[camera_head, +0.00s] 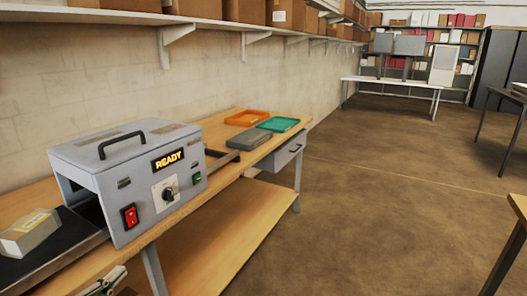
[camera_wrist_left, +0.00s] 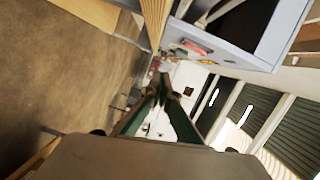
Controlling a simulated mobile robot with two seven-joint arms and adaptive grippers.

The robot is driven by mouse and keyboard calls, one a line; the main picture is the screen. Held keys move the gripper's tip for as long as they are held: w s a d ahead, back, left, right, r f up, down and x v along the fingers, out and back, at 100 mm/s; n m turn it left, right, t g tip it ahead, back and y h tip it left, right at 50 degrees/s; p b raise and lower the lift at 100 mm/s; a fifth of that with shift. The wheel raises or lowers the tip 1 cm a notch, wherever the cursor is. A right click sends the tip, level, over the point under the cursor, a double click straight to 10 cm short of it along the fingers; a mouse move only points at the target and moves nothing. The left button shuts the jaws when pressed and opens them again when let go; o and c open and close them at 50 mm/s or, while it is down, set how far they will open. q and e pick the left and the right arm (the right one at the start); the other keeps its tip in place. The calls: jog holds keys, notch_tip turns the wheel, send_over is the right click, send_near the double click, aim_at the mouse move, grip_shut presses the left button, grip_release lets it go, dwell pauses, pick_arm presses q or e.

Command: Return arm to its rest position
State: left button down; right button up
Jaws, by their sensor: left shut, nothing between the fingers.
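My right gripper is not in view.
A dark feed tray (camera_head: 62,248) with a small pale box (camera_head: 30,233) extends left of the laminator. A grey block (camera_head: 248,137), orange tray (camera_head: 247,117) and green tray (camera_head: 279,124) lie farther along. A shelf with cartons runs above.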

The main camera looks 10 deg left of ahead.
pick_arm(q)
jog(key=s+d+f+n+g+y, duration=0.1)
jog(key=s+d+f+n+g, duration=0.15)
jog(key=f, duration=0.55)
jog(key=s+d+f+n+g, duration=0.1)
jog(key=s+d+f+n, duration=0.25)
jog(key=f, duration=0.35)
jog(key=s+d+f+n+g, duration=0.1)
jog(key=s+d+f+n, duration=0.2)
jog(key=d+f, duration=0.3)
jog(key=s+d+f+n+g+h, duration=0.1)
jog(key=s+d+f+n, duration=0.3)
jog(key=d, duration=0.5)
notch_tip(320, 180, down, 3)
jog(key=shift+s+r+g, duration=0.1)
jog(key=shift+s+g, duration=0.4)
jog(key=shift+g, duration=0.05)
jog(key=shift+a+h, duration=0.1)
jog(key=shift+h, duration=0.2)
